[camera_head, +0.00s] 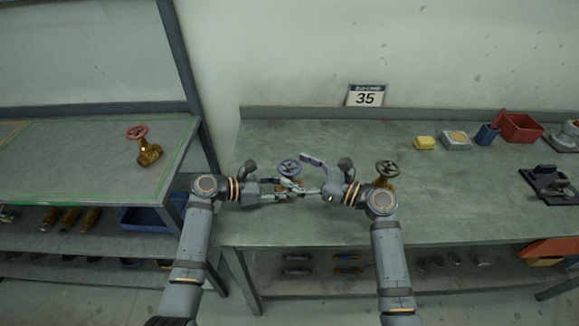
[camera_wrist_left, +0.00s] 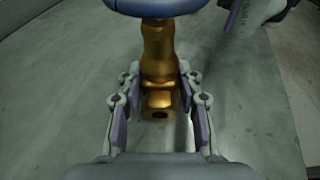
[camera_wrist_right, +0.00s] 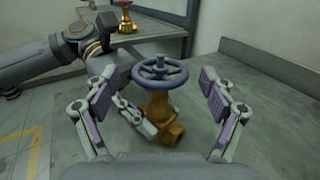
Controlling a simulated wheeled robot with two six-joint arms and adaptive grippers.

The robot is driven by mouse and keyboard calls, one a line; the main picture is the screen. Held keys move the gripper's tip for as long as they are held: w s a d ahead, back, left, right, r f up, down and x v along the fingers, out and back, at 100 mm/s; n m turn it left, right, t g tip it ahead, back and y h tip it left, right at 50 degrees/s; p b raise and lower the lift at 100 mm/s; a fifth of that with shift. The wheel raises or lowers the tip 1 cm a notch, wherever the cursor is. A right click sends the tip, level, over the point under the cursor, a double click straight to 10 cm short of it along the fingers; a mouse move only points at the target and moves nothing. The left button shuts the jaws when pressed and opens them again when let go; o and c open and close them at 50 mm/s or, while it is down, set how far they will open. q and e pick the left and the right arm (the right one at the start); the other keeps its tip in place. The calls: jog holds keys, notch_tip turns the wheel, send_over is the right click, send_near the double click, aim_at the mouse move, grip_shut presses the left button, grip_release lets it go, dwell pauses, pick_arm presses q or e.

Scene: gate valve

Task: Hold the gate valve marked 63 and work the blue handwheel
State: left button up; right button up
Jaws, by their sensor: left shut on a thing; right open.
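A brass gate valve (camera_wrist_left: 158,55) with a blue handwheel (camera_head: 289,166) stands upright on the bench. No 63 mark is legible on it. My left gripper (camera_wrist_left: 160,92) is shut on the brass body low down, below the wheel. One of its fingers shows beside the body in the right wrist view. My right gripper (camera_wrist_right: 160,88) is open, its fingers on either side of the blue handwheel (camera_wrist_right: 160,72), apart from the rim. In the head view, the arms and fingers hide most of the valve body.
A valve with a dark wheel (camera_head: 386,168) stands behind my right arm. A red-wheeled valve (camera_head: 149,150) stands on the left bench. A yellow block (camera_head: 424,143) and a red bin (camera_head: 520,127) are at right.

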jog(key=shift+x, duration=1.2)
jog(key=shift+c, duration=0.2)
jog(key=c, duration=1.1)
jog(key=shift+m+t+h, duration=0.7)
jog(key=shift+m+t, duration=0.1)
jog(key=shift+t, duration=0.2)
jog(key=o, duration=1.1)
jog(key=shift+o, duration=0.2)
